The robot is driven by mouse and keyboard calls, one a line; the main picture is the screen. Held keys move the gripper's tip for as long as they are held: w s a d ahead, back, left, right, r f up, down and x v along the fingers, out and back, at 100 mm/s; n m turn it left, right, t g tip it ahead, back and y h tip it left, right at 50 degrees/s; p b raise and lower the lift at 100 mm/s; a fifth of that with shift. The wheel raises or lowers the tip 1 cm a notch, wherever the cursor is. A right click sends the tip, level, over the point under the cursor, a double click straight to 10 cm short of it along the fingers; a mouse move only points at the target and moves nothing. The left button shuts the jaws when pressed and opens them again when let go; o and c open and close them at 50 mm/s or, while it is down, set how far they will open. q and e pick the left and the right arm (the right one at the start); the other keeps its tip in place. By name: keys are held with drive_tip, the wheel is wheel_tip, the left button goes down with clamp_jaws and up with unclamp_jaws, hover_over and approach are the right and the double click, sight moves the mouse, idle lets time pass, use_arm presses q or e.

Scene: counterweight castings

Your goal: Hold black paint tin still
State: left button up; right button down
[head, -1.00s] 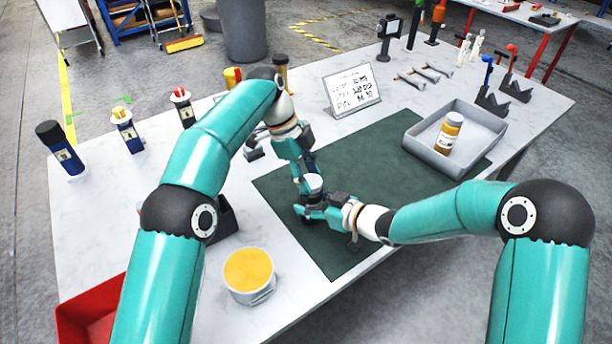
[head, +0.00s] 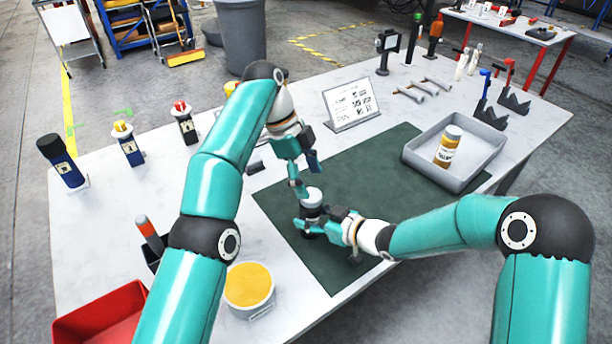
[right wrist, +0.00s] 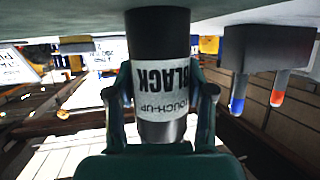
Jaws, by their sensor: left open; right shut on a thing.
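The black paint tin (head: 311,213) stands upright on the dark green mat (head: 372,163), its pale lid showing. In the right wrist view the tin (right wrist: 160,85) appears upside down, with a white label reading "TOUCH-UP BLACK". My right gripper (head: 310,224) is shut on the tin from the side; in the right wrist view its two fingers (right wrist: 161,100) press either side of the label. My left gripper (head: 298,188) is open, close to the tin's lid on its left. Whether it touches the lid I cannot tell.
A grey tray (head: 413,158) with an amber bottle (head: 448,147) lies right. A sign (head: 350,104) stands behind the mat. A yellow-topped tub (head: 249,287) and red bin (head: 98,318) are at front left. Several bottles line the left side.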

use_arm(q)
drive_tip(key=shift+s+r, duration=0.15)
drive_tip(key=shift+r, duration=0.15)
drive_tip(key=o, duration=0.5)
use_arm(e)
drive_tip(key=shift+c, duration=1.6)
unclamp_jaws()
drive_tip(key=shift+w, duration=0.1)
drive_tip(key=v, duration=1.2)
